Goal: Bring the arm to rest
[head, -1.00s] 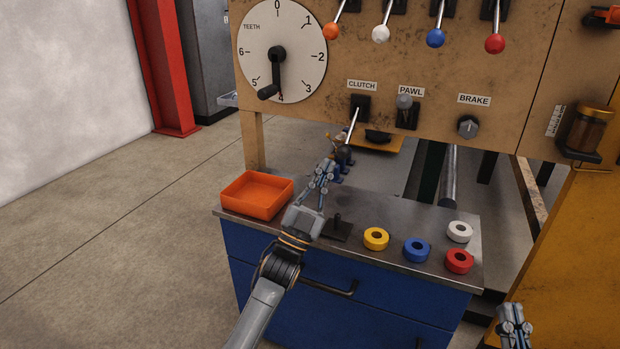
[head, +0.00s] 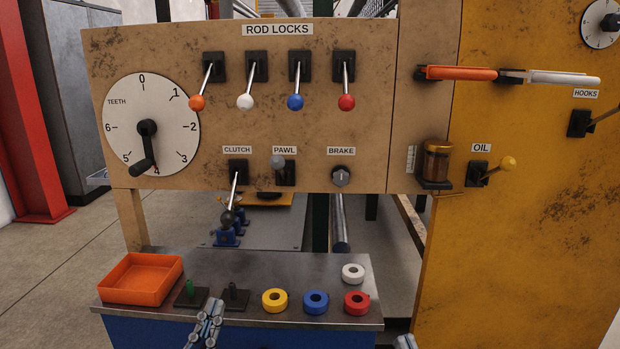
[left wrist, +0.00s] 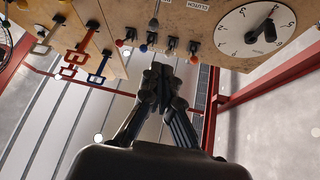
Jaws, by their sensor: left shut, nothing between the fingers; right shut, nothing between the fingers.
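My left gripper (head: 207,322) is low in the head view, in front of the bench's front edge, below the two dark peg stands. Its fingers are together and hold nothing. It also shows in the left wrist view (left wrist: 160,80), closed and empty, with the machine panel beyond it. Only the tip of my right gripper (head: 405,342) shows at the bottom edge of the head view. It is shut and sits right of the bench corner.
The steel bench top (head: 240,262) carries an orange tray (head: 140,280), a green peg stand (head: 190,292), a dark peg stand (head: 235,296) and yellow, blue, red and white rings. Behind stand the tan lever panel (head: 300,110) and a yellow panel (head: 520,220).

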